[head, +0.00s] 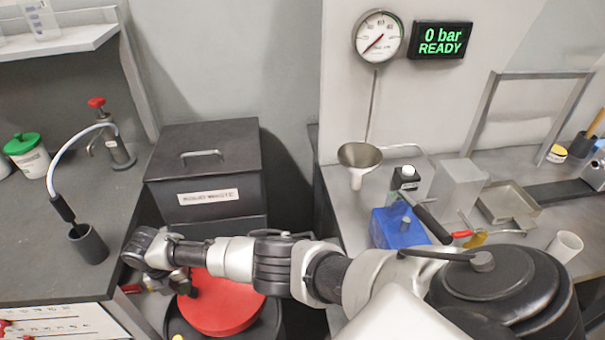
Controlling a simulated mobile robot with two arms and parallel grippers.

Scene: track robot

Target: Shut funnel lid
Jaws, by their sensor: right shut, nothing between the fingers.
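A red round lid (225,303) lies low at the bottom of the head view, over a black round container (273,322) whose rim shows around it. The lid covers most of the opening; I cannot tell if it is fully seated or slightly raised. My right arm crosses the picture from the right and hides the lid's far edge. My right gripper (186,286) is shut and empty at the lid's left edge; I cannot tell if it touches the lid. My left gripper is not in view.
A black lidded waste bin (208,170) stands behind my arm. A grey bench (50,250) on the left holds a black cup (88,244) with a hose. The right bench carries a metal funnel (360,156), a blue box (398,228) and a tray (508,203).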

